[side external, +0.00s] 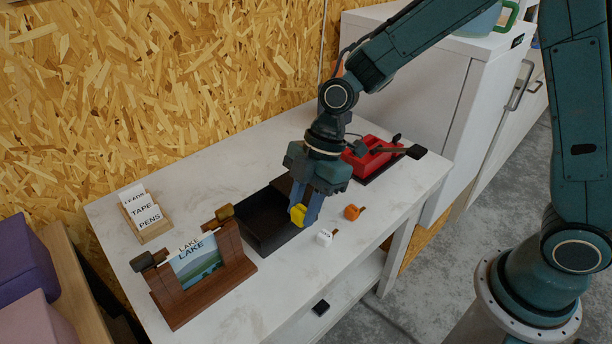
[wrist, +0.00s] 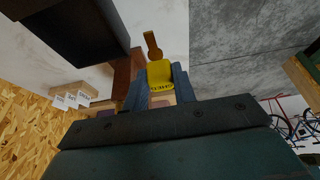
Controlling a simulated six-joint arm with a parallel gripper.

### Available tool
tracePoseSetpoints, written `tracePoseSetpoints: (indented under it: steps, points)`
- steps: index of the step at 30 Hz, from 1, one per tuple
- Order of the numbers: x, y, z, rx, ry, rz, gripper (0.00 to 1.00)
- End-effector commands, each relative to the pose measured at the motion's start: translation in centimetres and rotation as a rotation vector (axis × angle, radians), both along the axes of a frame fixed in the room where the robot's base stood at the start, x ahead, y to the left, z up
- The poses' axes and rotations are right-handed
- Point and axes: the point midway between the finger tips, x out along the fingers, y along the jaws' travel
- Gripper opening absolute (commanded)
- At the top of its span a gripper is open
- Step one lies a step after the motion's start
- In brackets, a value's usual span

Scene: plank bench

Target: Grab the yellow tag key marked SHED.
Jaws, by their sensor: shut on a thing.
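The yellow tag key (side external: 298,214) is held in my gripper (side external: 306,208), above the bench beside the dark open box. In the wrist view the yellow tag (wrist: 160,74) sits between the two blue-grey fingers of my gripper (wrist: 160,88), with dark lettering on it that I cannot read surely. Its brown key part (wrist: 153,44) sticks out beyond the fingertips. An orange tag key (side external: 352,212) and a white tag key (side external: 324,237) lie on the bench to the right of and below my gripper.
The dark box (side external: 250,222) stands just left of my gripper. A wooden stand (side external: 195,285) with a LAKE card is at the front left. A card holder (side external: 150,228) labelled TAPE and PENS stands behind it. A red device (side external: 368,155) is at the back right of the white bench (side external: 240,158).

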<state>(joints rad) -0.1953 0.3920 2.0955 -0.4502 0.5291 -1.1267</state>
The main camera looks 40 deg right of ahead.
Motion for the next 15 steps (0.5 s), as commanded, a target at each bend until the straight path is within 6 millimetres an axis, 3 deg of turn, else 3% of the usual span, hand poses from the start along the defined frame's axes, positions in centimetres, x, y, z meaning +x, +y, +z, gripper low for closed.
tracePoseSetpoints:
  steps: [6,15]
  points:
    - [0.1,0.0,3.8,0.001,-0.004,0.000,0.05]
    - [0.0,0.0,5.8,0.001,-0.001,-0.001,0.05]
